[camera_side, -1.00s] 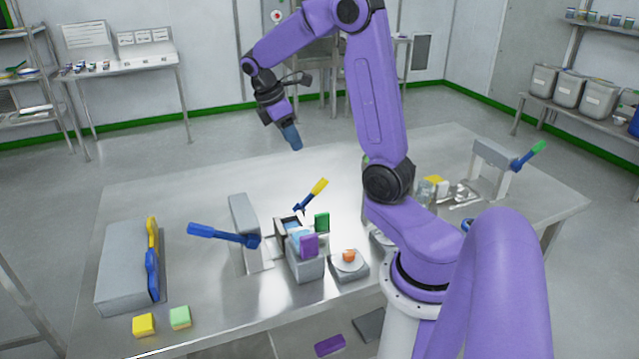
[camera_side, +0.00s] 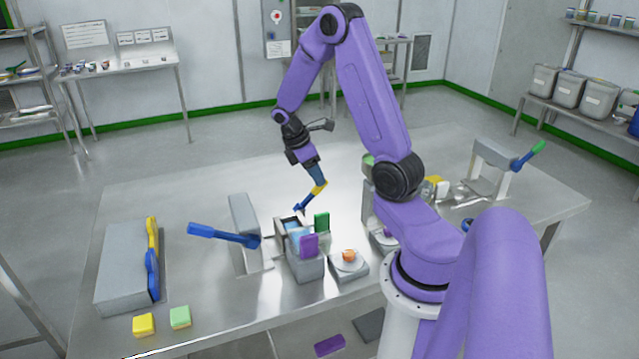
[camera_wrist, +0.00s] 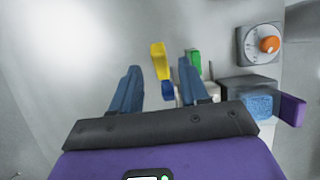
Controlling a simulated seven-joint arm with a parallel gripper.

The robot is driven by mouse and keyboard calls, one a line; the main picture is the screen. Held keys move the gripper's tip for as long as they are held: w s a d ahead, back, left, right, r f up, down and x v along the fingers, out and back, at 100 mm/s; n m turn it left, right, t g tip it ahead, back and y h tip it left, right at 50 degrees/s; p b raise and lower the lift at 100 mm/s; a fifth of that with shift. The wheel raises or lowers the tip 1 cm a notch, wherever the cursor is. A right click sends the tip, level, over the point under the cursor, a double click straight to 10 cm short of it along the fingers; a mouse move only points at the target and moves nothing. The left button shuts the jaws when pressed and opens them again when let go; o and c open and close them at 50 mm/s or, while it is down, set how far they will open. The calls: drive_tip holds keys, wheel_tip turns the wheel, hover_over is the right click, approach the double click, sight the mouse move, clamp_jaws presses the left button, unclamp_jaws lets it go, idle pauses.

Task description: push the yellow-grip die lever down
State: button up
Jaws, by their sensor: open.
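The die lever has a yellow grip (camera_side: 318,188) on a blue shaft (camera_side: 301,208) and slants up to the right near the middle of the table. My gripper (camera_side: 316,178) points down right at the upper end of the yellow grip in the side view. In the wrist view, my gripper (camera_wrist: 160,66) is open, its two blue fingers apart. The lever's lower mount is partly hidden behind the grey box.
A blue-grip lever (camera_side: 222,234) stands to the left and a green-grip lever (camera_side: 528,156) at the right. A grey box (camera_side: 305,268) with green and purple tabs and an orange-knobbed dial (camera_side: 348,257) sit close by.

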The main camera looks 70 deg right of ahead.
sight(325, 186)
drive_tip(key=shift+x, duration=2)
clamp_jaws()
drive_tip(key=shift+s+d+f+t+y, duration=0.3)
drive_tip(key=shift+f+t+y, duration=0.2)
drive_tip(key=shift+t+y, duration=0.05)
drive_tip(key=shift+s+d+f+t+y, duration=0.3)
drive_tip(key=shift+f+t+y, duration=0.15)
drive_tip(key=shift+t+y, duration=0.1)
unclamp_jaws()
drive_tip(key=shift+r, duration=0.15)
